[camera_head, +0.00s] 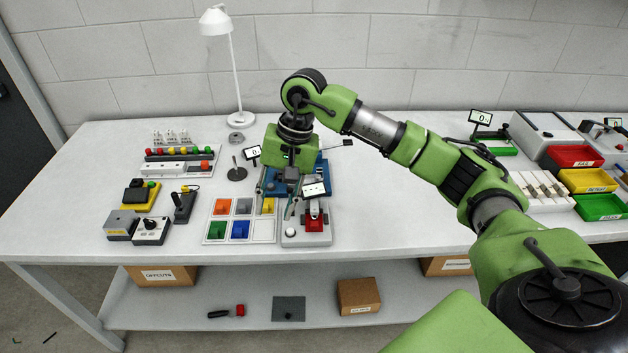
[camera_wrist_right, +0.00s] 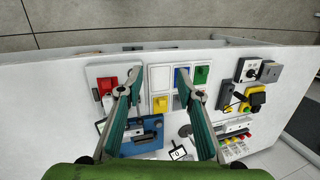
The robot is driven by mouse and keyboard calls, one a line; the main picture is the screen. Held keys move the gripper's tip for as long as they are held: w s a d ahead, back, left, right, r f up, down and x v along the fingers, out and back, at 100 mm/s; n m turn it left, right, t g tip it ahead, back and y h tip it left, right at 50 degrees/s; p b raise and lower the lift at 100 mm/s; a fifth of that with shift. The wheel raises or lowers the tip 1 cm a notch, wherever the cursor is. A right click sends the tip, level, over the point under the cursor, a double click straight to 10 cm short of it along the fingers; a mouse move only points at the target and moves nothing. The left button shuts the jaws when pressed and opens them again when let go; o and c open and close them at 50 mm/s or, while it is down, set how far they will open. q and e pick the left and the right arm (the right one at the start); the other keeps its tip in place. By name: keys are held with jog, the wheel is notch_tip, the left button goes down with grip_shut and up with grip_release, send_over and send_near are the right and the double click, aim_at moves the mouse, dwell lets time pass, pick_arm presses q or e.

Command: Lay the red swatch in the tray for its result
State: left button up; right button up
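A red swatch (camera_head: 315,223) sits on a small white instrument (camera_head: 306,238) with a display, right of the swatch holder; it also shows in the right wrist view (camera_wrist_right: 106,86), beside one finger. My right gripper (camera_head: 276,203) hangs over the back of the swatch holder and the instrument. Its fingers are wide apart with nothing between them, as the right wrist view shows (camera_wrist_right: 161,72). A red tray (camera_head: 573,157) marked FAIL, a yellow tray (camera_head: 588,181) and a green tray (camera_head: 600,207) stand at the right end of the table. My left gripper is out of view.
The swatch holder (camera_head: 254,241) carries orange, grey, yellow, green and blue pieces, with one white cell. A blue device (camera_head: 318,178) stands behind the gripper. A lamp (camera_head: 239,118) and control boxes (camera_head: 150,230) stand left. The table's middle right is clear.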

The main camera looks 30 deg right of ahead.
aim_at(314, 225)
jog(key=d+r+h, duration=0.2)
jog(key=d+h, duration=0.1)
jog(key=d, duration=0.7)
jog(key=shift+g, duration=0.3)
jog(key=f+p, duration=0.1)
jog(key=f, duration=0.3)
jog(key=f+p, duration=0.1)
jog(key=f, duration=0.4)
jog(key=f+p, duration=0.1)
jog(key=f, duration=0.3)
jog(key=shift+s+a+f, duration=0.25)
jog(key=shift+s+a, duration=0.05)
jog(key=shift+s, duration=0.05)
grip_shut()
jog(key=shift+s+a+r+p, duration=0.1)
jog(key=shift+s+a+p, duration=0.25)
jog(key=shift+s, duration=0.2)
jog(key=shift+s+a+p, duration=0.2)
jog(key=shift+s+a, duration=0.1)
jog(key=shift+s, duration=0.25)
jog(key=shift+s+a+p, duration=0.2)
jog(key=shift+s+a, duration=0.4)
jog(key=shift+s, duration=0.4)
jog(key=shift+s+a+p, duration=0.2)
jog(key=shift+s+a, duration=0.4)
jog(key=shift+s, duration=0.35)
jog(key=shift+r, duration=0.2)
